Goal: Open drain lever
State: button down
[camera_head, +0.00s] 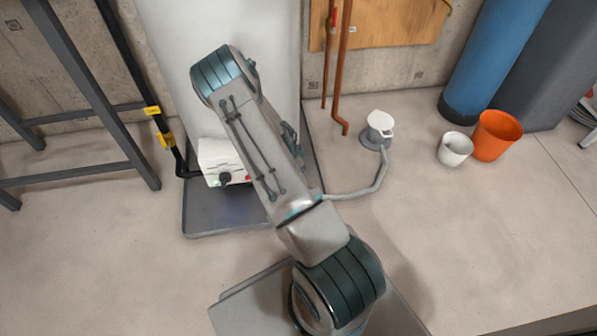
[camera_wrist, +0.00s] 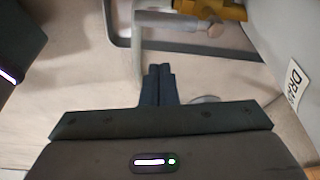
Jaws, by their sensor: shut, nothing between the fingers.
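In the wrist view, a yellow brass-coloured valve part (camera_wrist: 215,9) is at the top edge, with a grey pipe (camera_wrist: 165,20) running left from it and a small pinkish-grey knob below it. I cannot tell which part is the drain lever. A white label reading "DRAIN", partly cut off (camera_wrist: 293,82), is on the pale tank side at the right. My gripper (camera_wrist: 158,70) is shut and empty, its fingertips apart from and below the valve in the picture. In the head view, my arm hides the gripper and the valve.
The white tank (camera_head: 178,60) stands on a dark grey tray (camera_head: 210,221) by the wall. A grey hose (camera_head: 375,180) runs across the floor to a white-topped floor drain (camera_head: 379,126). A white cup (camera_head: 454,150) and an orange bucket (camera_head: 497,136) stand right.

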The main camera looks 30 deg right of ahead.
jog(key=p+v, duration=0.1)
jog(key=v, duration=0.4)
jog(key=shift+w+d+r+p, duration=0.1)
jog(key=shift+r+p, duration=0.2)
jog(key=shift+p, duration=0.05)
